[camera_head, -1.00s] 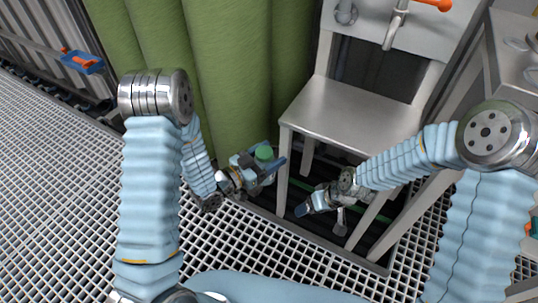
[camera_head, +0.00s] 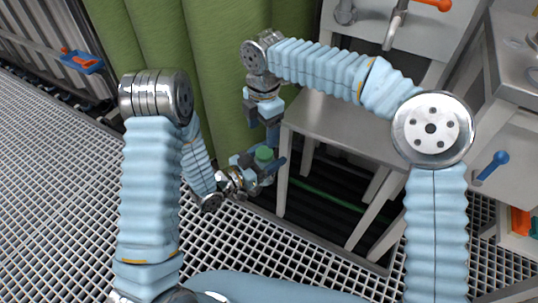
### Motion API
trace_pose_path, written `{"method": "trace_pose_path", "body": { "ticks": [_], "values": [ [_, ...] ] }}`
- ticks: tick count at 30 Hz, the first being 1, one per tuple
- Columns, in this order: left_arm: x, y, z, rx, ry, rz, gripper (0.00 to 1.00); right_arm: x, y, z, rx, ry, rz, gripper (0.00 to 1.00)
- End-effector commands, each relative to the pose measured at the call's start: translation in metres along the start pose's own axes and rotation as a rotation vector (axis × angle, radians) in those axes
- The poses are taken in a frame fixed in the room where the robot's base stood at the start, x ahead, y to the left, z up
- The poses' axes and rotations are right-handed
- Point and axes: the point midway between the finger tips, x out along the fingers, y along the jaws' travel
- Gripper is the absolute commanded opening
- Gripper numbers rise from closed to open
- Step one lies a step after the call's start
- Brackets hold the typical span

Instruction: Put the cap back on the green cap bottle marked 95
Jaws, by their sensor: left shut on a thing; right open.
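My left gripper (camera_head: 262,165) is shut on a small bottle in front of the green curtain. The bottle's green cap (camera_head: 264,154) shows from above, at the top of what the gripper holds. The bottle body is mostly hidden by the gripper, and no marking 95 can be read. I cannot tell how firmly the cap sits. My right gripper (camera_head: 262,122) points down just above the green cap, with its fingers open. It looks empty, and I cannot tell whether a fingertip touches the cap.
Grating floor (camera_head: 60,200) lies open at the left.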

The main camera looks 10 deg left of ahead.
Motion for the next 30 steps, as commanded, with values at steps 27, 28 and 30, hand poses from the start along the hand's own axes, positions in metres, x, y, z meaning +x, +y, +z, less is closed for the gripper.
{"method": "trace_pose_path", "body": {
  "ticks": [27, 28, 30],
  "values": [
    [0.000, 0.000, -0.001, 0.000, 0.001, 0.000, 0.00, 0.056, 0.000, 0.006, -0.041, -0.021, -0.020, 0.74],
    [0.000, 0.000, -0.001, 0.000, 0.001, 0.000, 0.00, 0.060, 0.000, 0.006, -0.041, -0.021, -0.020, 0.74],
    [0.000, 0.000, -0.001, 0.000, 0.001, 0.000, 0.00, 0.067, 0.000, 0.006, -0.042, -0.022, -0.020, 0.74]
  ]
}}
